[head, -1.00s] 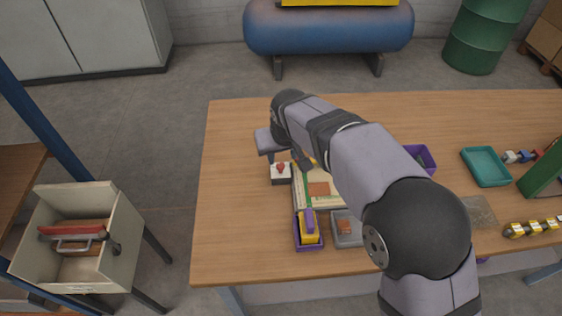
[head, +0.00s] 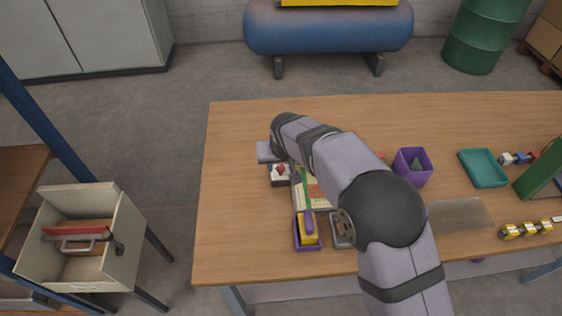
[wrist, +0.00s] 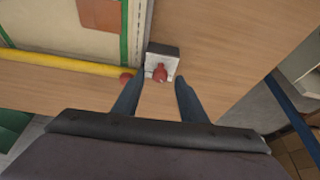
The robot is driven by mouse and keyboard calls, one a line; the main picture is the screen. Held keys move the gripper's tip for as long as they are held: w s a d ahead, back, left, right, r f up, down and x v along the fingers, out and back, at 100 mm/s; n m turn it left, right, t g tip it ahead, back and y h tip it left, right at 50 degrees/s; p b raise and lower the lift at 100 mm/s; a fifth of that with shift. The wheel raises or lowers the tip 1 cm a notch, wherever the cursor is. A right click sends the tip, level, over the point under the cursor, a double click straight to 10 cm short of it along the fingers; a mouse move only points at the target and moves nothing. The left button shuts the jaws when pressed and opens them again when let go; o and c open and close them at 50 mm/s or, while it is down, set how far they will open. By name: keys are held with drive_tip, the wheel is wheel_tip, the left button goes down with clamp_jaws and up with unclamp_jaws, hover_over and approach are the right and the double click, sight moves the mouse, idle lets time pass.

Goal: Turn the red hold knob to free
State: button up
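The red hold knob (head: 281,168) sits on a small white box with a dark base (head: 281,181), at the left of the table's work area. In the wrist view the red knob (wrist: 160,73) shows on its pale plate, at the far end of the space between my fingertips. My gripper (wrist: 159,82) is open and empty, with one finger to each side of the knob's line. I cannot tell whether the fingertips are level with the knob; no contact shows. In the head view my wrist is just behind the box and the fingers are hard to make out.
A pale board (head: 318,194) lies right of the knob box. A purple bin with a yellow item (head: 308,230) stands in front. A yellow rod (wrist: 60,62) and a small red piece (wrist: 127,78) lie close to my left finger. Bare table lies left of the box.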

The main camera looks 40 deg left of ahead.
drive_tip(key=shift+w+a+f, duration=0.15)
drive_tip(key=shift+f, duration=0.25)
clamp_jaws()
drive_tip(key=shift+n, duration=0.3)
drive_tip(key=shift+n+g, duration=0.3)
drive_tip(key=shift+n, duration=0.2)
unclamp_jaws()
drive_tip(key=shift+y, duration=0.3)
